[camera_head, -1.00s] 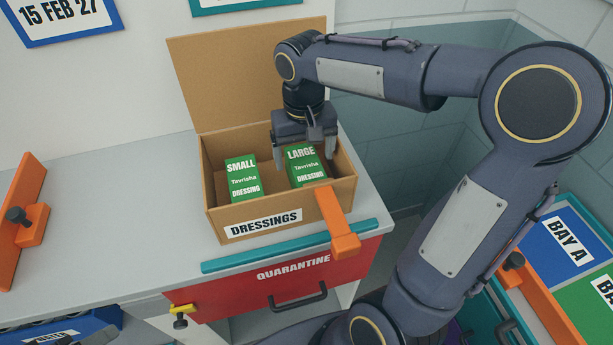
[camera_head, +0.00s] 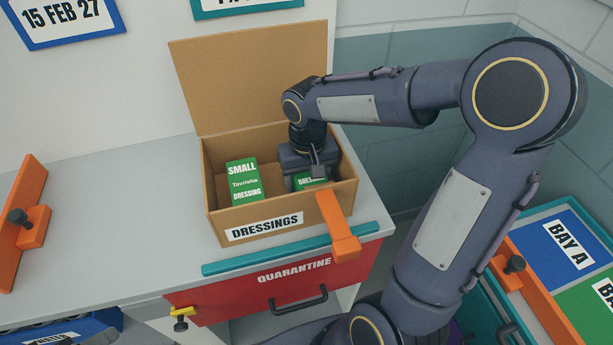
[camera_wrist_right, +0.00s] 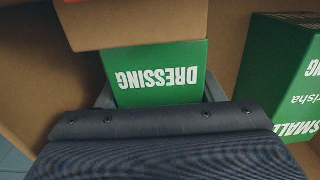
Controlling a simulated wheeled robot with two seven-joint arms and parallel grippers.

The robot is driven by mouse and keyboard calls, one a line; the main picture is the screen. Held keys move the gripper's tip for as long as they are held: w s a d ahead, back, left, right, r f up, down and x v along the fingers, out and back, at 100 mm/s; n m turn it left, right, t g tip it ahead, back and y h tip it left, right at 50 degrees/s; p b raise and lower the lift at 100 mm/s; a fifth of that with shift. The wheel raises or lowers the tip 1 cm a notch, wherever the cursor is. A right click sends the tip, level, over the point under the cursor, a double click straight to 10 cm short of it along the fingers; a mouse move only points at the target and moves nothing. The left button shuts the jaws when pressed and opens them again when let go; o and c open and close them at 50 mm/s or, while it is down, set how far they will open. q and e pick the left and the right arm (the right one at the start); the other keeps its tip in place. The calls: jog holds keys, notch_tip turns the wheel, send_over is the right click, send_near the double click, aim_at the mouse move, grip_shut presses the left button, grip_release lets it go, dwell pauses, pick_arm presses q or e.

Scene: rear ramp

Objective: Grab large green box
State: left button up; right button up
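The large green box (camera_head: 312,182) stands in the right part of the open dressings carton (camera_head: 222,216). My right gripper (camera_head: 314,172) is down in the carton over this box and hides most of it. In the right wrist view, the green box (camera_wrist_right: 165,75) shows its upside-down word DRESSING, with slivers of my grey fingers at both sides. I cannot tell whether the fingers press on it. The small green box (camera_head: 244,181) stands apart to the left in the same carton, and at the right edge of the right wrist view (camera_wrist_right: 285,75). My left gripper is not in view.
The carton's raised lid (camera_head: 250,80) stands behind it. An orange bar (camera_head: 338,225) hangs over its front right edge. A teal strip (camera_head: 290,248) runs along the counter edge above the red quarantine drawer (camera_head: 225,290).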

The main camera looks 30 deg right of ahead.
jog(key=c, duration=0.6)
jog(key=shift+r, duration=0.15)
